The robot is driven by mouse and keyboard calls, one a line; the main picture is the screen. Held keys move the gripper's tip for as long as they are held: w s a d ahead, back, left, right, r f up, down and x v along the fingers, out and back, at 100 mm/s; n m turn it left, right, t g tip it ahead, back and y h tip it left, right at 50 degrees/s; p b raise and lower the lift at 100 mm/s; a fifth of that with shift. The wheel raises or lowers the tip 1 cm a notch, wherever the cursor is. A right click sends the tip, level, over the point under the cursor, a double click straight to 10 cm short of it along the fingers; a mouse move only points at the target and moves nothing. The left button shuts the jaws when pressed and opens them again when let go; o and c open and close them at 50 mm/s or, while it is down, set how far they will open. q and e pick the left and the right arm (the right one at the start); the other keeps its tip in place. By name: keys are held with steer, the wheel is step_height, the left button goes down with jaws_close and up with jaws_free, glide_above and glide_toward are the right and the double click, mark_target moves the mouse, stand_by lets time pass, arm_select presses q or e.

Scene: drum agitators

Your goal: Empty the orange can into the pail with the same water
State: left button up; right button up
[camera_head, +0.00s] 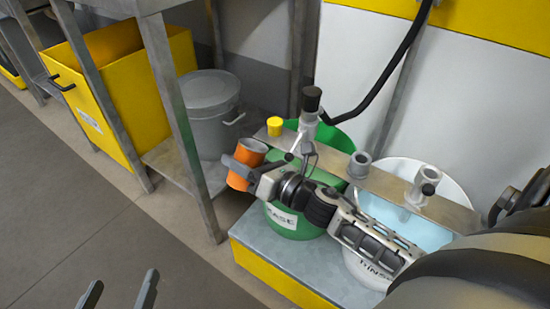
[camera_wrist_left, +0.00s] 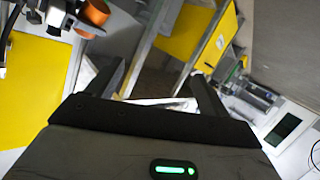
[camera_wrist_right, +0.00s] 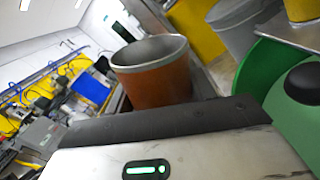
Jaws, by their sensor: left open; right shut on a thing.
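The orange can (camera_head: 245,162) is held in my right gripper (camera_head: 250,172), left of the green pail's rim and leaning somewhat. It also shows in the right wrist view (camera_wrist_right: 150,85), its grey inner wall visible but its contents hidden, and in the left wrist view (camera_wrist_left: 93,15). The green pail (camera_head: 293,222), with a label partly covered that ends in "ASE", stands on a platform; its inside is mostly hidden. A white pail (camera_head: 360,268) labelled "RINSE" stands to its right with pale blue liquid. My left gripper (camera_head: 119,290) is open and empty, low over the floor.
A metal bar (camera_head: 385,185) with fittings and a yellow cap (camera_head: 274,126) crosses above both pails. A black hose (camera_head: 385,80) hangs behind. A grey lidded pot (camera_head: 212,110) and a yellow bin (camera_head: 105,105) stand left, behind metal table legs. The floor at left is clear.

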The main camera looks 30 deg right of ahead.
steer(key=shift+d+r+m+p, duration=0.2)
steer(key=shift+r+m+p, duration=0.1)
steer(key=shift+r, duration=0.45)
steer(key=shift+w+d+r, duration=0.1)
steer(key=shift+d+r, duration=0.05)
steer(key=shift+r, duration=0.1)
steer(key=shift+d+r+m+p, duration=0.2)
steer(key=shift+m+p, duration=0.2)
steer(key=shift+m, duration=0.3)
steer(key=shift+r+m, duration=0.1)
steer(key=shift+m, duration=0.2)
steer(key=shift+w+m, duration=0.1)
steer(key=shift+m, duration=0.3)
arm_select(q)
steer(key=shift+w+a+f+g+y, duration=0.1)
steer(key=shift+a+f+g+y, duration=0.15)
steer(key=shift+f, duration=0.2)
steer(key=shift+a+f+g+y, duration=0.15)
steer(key=shift+f+g, duration=0.1)
steer(key=shift+f, duration=0.2)
steer(key=shift+s+d, duration=0.15)
steer(key=shift+s, duration=0.05)
arm_select(e)
steer(key=shift+f+m+t+h, duration=0.2)
steer(key=shift+m+t+h, duration=0.1)
steer(key=shift+m, duration=0.4)
